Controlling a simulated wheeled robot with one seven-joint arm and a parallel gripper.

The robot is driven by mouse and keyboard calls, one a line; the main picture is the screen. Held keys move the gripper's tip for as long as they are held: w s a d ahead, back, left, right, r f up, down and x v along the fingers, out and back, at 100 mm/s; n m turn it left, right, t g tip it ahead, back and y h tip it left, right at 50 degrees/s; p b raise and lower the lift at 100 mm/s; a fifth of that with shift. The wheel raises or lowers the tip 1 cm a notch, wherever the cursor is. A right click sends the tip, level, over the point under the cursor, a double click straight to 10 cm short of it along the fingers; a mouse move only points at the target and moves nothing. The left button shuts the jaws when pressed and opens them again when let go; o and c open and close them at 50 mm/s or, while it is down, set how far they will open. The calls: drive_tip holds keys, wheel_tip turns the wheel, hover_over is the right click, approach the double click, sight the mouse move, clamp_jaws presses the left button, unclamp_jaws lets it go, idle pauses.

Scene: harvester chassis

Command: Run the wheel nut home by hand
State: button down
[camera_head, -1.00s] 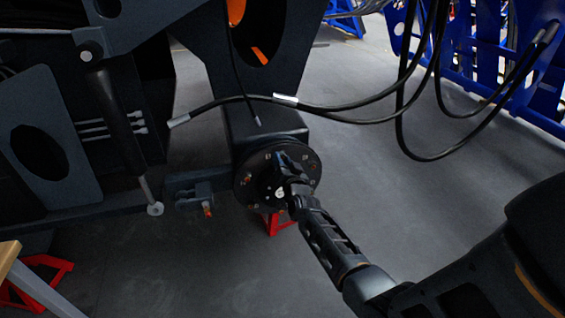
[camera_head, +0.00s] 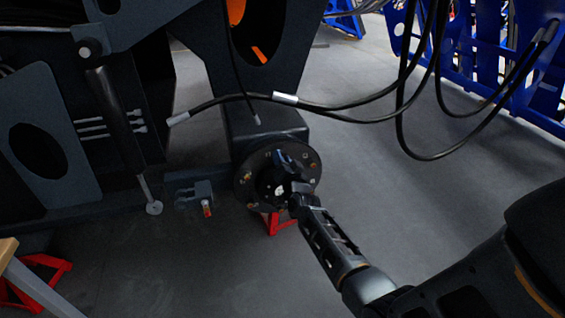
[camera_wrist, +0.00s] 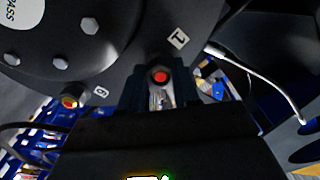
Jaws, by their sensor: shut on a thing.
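The dark round wheel hub (camera_head: 262,192) with its bolt ring sits at the end of the axle in the head view. It fills the upper left of the wrist view (camera_wrist: 75,35), with labels "1" and "6" by its studs. My gripper (camera_wrist: 160,90) is at the stud by label 1, with one finger on each side of it. A red-tipped stud end (camera_wrist: 160,76) shows between the fingers. The jaws are shut on the wheel nut, a small metallic part (camera_wrist: 160,98) mostly hidden by the fingers. In the head view my gripper (camera_head: 284,163) covers part of the hub face.
Another red-tipped stud (camera_wrist: 69,101) is by label 6. Black hoses (camera_head: 340,106) hang above and right of the hub. A red stand (camera_head: 275,222) is below it. A blue rack (camera_head: 500,70) is at the right. The grey floor right of the hub is clear.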

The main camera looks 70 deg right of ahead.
drive_tip(key=m+b, duration=0.1)
drive_tip(key=m, duration=0.3)
drive_tip(key=shift+w, duration=0.1)
drive_tip(key=c, duration=0.7)
unclamp_jaws()
drive_tip(key=shift+c, duration=1.2)
drive_tip(key=shift+v, duration=1.1)
